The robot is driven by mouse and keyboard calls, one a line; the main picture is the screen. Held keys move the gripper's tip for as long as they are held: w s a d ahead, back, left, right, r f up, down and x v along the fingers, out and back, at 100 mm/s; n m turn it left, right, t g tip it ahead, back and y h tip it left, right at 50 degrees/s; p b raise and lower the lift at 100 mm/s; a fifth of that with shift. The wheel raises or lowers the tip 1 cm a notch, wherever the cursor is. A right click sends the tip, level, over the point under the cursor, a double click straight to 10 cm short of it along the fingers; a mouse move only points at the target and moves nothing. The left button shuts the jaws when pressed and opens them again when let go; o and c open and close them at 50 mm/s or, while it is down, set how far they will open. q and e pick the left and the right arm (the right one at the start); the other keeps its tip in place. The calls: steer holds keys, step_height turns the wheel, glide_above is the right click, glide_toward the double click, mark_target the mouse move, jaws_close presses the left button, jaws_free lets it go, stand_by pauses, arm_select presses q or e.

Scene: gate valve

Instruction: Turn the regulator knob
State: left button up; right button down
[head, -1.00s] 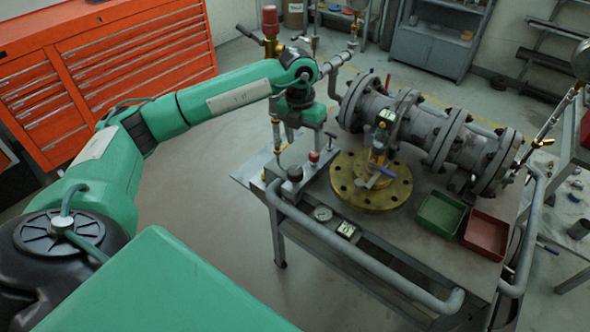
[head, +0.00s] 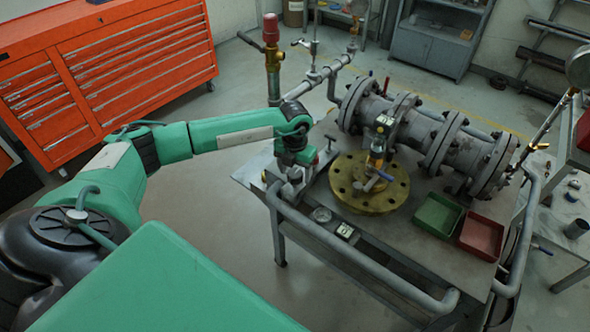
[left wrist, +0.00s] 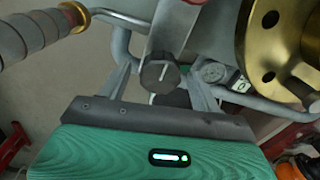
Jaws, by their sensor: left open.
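The regulator knob (left wrist: 158,76) is a dark grey round knob with a white line across its face. In the left wrist view it lies between the two spread fingers of my left gripper (left wrist: 158,84), with a visible gap on each side. In the head view my left gripper (head: 292,184) points down at the near left corner of the bench and hides the knob. The left gripper is open and holds nothing. My right gripper is in neither view.
A brass flange (head: 345,195) lies right of the gripper, below the large grey valve pipe (head: 425,140). A grey handrail (head: 370,265) runs along the bench's front edge. Green (head: 437,215) and red (head: 482,235) trays sit at the right.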

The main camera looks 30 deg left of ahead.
arm_select(q)
steer(key=shift+f, duration=0.25)
steer(key=c, duration=1)
